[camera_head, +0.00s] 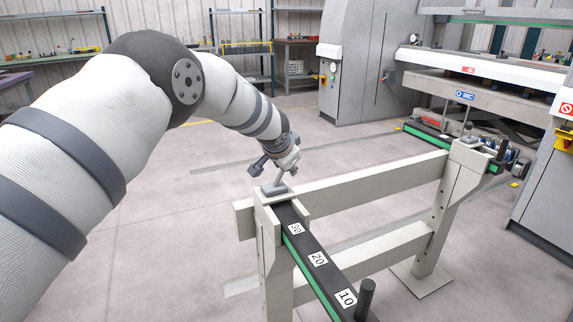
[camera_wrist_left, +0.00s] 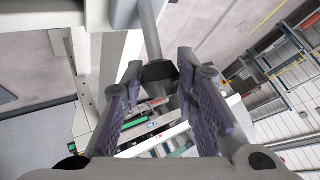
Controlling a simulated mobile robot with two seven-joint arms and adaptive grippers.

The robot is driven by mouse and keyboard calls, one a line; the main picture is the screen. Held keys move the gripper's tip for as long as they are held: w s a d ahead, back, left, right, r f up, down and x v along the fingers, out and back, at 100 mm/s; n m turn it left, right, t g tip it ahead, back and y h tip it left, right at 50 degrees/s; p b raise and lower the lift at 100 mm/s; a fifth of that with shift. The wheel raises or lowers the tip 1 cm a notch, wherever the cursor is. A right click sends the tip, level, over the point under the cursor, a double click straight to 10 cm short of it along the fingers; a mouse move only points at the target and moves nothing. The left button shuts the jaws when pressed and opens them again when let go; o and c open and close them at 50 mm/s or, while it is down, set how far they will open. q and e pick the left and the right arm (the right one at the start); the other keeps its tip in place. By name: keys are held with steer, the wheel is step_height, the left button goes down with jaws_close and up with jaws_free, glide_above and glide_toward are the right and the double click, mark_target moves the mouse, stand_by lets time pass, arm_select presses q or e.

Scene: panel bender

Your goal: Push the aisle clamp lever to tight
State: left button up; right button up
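The clamp lever (camera_head: 279,179) stands on a small grey block at the top of the near frame post. In the left wrist view it is a grey rod (camera_wrist_left: 151,35) with a dark knob (camera_wrist_left: 159,73) at its end. My left gripper (camera_head: 275,164) is just above the lever, pointing down at it. In the left wrist view the fingers of my left gripper (camera_wrist_left: 158,92) are open, one on each side of the knob. I cannot tell whether either finger touches it. My right gripper is out of view.
A black rail (camera_head: 317,258) with a green edge and number labels runs toward me from the post, with a dark peg (camera_head: 365,298) on it. A pale crossbeam (camera_head: 350,185) extends right to a far post. The grey machine (camera_head: 362,70) stands behind; floor between is open.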

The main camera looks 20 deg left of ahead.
arm_select(q)
steer(key=o, duration=0.3)
steer(key=shift+w+f, duration=0.1)
steer(key=shift+f, duration=0.05)
steer(key=v, duration=1.2)
